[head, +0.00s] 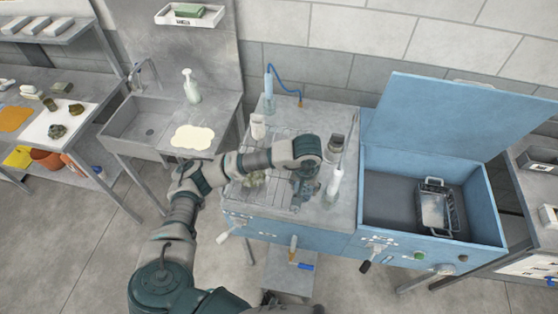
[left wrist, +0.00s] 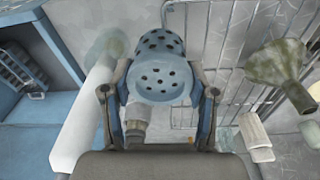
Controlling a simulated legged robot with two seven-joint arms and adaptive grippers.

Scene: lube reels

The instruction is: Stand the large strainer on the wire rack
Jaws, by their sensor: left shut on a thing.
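The large strainer (left wrist: 160,72), a blue-grey cup with round holes, is between the fingers of my left gripper (left wrist: 158,85) in the left wrist view. That gripper is shut on it. In the head view my left gripper (head: 304,188) is over the right part of the worktop, and the strainer is mostly hidden there. The wire rack (head: 283,143) lies on the worktop beneath and behind my arm. In the left wrist view the rack (left wrist: 228,50) runs behind and right of the strainer. I cannot tell whether the strainer touches it. My right gripper is not in view.
An olive, funnel-shaped thing (left wrist: 277,68) lies over the rack's right part. A white bottle (head: 334,184) and a jar (head: 335,145) stand right of my gripper. A white container (head: 258,126) stands behind the rack. The open blue tank (head: 390,192) at right holds a wire basket (head: 434,205).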

